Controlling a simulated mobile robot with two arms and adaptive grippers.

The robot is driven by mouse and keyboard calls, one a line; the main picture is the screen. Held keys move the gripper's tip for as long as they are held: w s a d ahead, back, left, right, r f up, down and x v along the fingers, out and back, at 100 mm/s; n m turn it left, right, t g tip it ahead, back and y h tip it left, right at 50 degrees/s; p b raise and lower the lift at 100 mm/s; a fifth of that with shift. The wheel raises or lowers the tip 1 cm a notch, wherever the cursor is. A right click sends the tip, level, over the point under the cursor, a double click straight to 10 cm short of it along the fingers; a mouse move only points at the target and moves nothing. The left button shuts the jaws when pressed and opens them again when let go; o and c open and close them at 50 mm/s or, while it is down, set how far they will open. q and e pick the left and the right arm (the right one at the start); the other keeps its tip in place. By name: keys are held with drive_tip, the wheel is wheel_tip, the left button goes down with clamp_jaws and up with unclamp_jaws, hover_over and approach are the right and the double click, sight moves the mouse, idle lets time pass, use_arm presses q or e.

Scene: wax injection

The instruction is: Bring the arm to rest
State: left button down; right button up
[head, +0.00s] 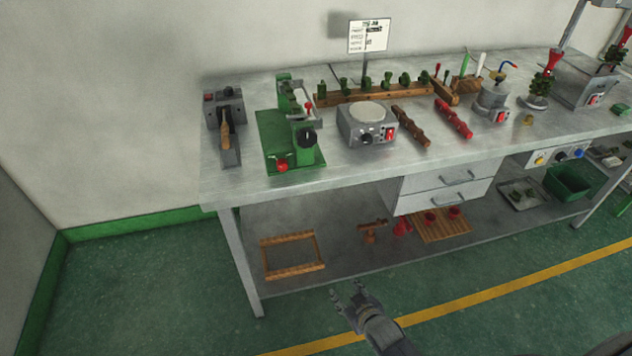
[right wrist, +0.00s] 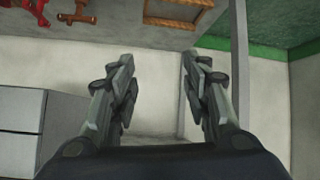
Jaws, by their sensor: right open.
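My right gripper (head: 349,297) is low in front of the workbench (head: 225,180), over the green floor. It is open, and nothing is between its fingers. In the right wrist view its two fingers (right wrist: 160,90) stand apart, with pale wall and part of the bench frame behind them. My left gripper is in neither view.
The bench top carries a green machine (head: 290,135), a grey round-topped heater (head: 367,122) and several small tools. The lower shelf holds a wooden frame (head: 292,239) and a slatted board (head: 440,230). Drawers (head: 445,187) hang under the top. Floor in front is clear.

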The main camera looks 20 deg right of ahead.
drive_tip(key=s+f+g, duration=0.4)
drive_tip(key=s+f, duration=1)
drive_tip(key=s, duration=0.1)
drive_tip(key=s+d+f+g, duration=0.1)
drive_tip(key=s+f, duration=0.3)
drive_tip(key=s, duration=0.8)
drive_tip(key=s+d+f+g, duration=0.1)
drive_tip(key=s+f+g, duration=0.3)
drive_tip(key=s, duration=0.8)
drive_tip(key=shift+f+h, duration=0.4)
drive_tip(key=shift+f, duration=0.3)
drive_tip(key=shift+o, duration=0.2)
